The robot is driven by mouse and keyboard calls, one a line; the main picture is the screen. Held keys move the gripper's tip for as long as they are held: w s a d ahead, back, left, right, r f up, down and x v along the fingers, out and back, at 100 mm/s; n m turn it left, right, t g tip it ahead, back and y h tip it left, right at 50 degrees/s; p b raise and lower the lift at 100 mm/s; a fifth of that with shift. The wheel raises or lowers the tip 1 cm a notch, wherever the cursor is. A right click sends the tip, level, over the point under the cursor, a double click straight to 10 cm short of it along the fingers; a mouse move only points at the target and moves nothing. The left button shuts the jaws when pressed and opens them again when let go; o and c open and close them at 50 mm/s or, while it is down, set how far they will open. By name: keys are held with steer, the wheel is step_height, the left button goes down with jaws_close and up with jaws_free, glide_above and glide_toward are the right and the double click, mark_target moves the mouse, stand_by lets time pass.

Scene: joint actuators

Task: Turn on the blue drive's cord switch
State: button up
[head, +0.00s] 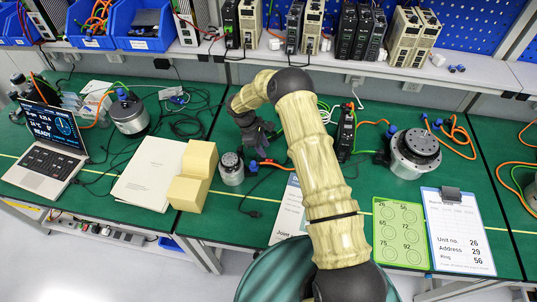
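My dark grey gripper (259,136) hangs over the green bench, above and just right of a small silver actuator (231,170). Its fingers are small and dark, and I cannot tell whether they are open or shut. A black cord with a small dark piece (251,213) lies below that actuator, apart from my gripper; I cannot tell whether it is a switch. A black drive (345,135) stands upright right of my arm. I cannot make out which drive is the blue one. My pale arm hides part of the bench.
Papers (148,172) and yellow blocks (192,175) lie left of the small actuator. Larger actuators stand at left (129,114) and right (414,154). A laptop (48,150), a clipboard (457,232), a green card (399,232) and loose cables take up more room. A shelf of drives runs behind.

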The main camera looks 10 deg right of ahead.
mark_target(272, 160)
steer(key=p+x, duration=0.1)
steer(key=x, duration=0.5)
